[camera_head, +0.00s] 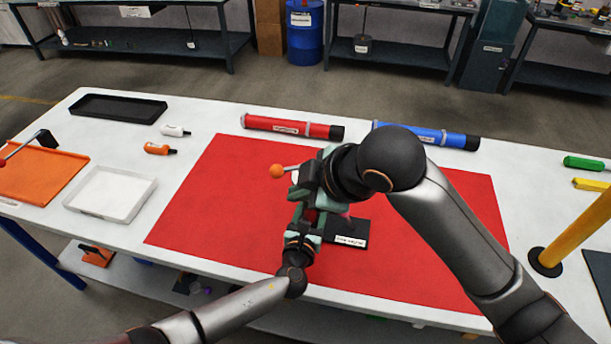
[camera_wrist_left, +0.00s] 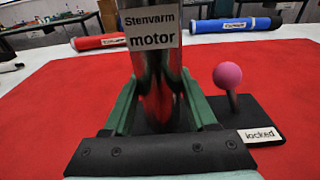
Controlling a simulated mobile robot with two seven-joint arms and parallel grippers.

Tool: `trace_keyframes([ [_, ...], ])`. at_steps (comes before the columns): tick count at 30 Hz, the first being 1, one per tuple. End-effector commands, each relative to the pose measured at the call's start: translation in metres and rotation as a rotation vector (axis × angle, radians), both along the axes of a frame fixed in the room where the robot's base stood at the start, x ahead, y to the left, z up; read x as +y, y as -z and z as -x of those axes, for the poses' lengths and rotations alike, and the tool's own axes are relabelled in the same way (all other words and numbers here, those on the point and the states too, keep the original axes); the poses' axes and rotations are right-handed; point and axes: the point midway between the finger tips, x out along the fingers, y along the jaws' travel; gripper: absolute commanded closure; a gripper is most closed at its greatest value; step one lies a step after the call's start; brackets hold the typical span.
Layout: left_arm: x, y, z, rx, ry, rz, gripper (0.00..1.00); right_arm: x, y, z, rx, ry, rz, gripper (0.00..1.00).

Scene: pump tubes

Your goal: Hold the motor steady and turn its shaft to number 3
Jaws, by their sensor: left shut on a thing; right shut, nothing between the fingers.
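The motor (camera_wrist_left: 152,50) is a shiny upright metal cylinder labelled "Stenvarm motor" in the left wrist view. My left gripper (camera_wrist_left: 160,100) is shut around its lower part; in the head view the left gripper (camera_head: 309,213) reaches in from the front. A black base plate (camera_head: 352,229) with a label lies beside the motor; in the left wrist view the label reads "locked", next to a pink ball knob (camera_wrist_left: 228,76). My right gripper (camera_head: 308,181) is shut and empty over the motor, hiding most of it. An orange ball handle (camera_head: 276,171) sticks out left. Shaft numbers are not readable.
A red mat (camera_head: 210,212) covers the middle of the white table. Behind lie a red tube (camera_head: 290,127) and a blue tube (camera_head: 440,138). A white tray (camera_head: 112,192), orange tray (camera_head: 38,176) and black tray (camera_head: 118,107) are left. A yellow post (camera_head: 580,228) stands right.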

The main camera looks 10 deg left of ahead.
Motion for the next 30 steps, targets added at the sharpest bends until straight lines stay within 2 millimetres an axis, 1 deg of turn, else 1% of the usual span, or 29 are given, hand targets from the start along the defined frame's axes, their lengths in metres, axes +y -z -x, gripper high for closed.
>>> trace_keyframes([
  [8,0.0,0.0009,0.0004,0.002,0.0,0.0,1.0,-0.0012,-0.0014,0.0005,0.0,0.0,0.001,1.0],
  [9,0.0,0.0009,0.0004,0.002,0.0,0.0,0.39,-0.0012,-0.0014,0.0005,0.0,0.0,0.001,1.0],
  [17,0.0,0.0005,0.0003,0.001,0.0,0.0,0.1,-0.0009,-0.0013,0.0005,-0.001,0.0,0.001,1.0],
  [18,0.0,0.0004,0.0001,0.001,0.0,0.0,0.07,-0.0009,-0.0013,0.0005,-0.001,0.0,0.001,1.0],
  [26,0.0,0.0002,0.001,0.0,0.0,0.0,0.07,-0.0008,-0.0013,0.0005,-0.001,-0.001,0.0,1.0],
  [30,0.0,-0.0001,0.01,0.001,0.001,0.0,0.07,-0.0008,-0.0013,0.0005,-0.001,-0.001,0.0,1.0],
])
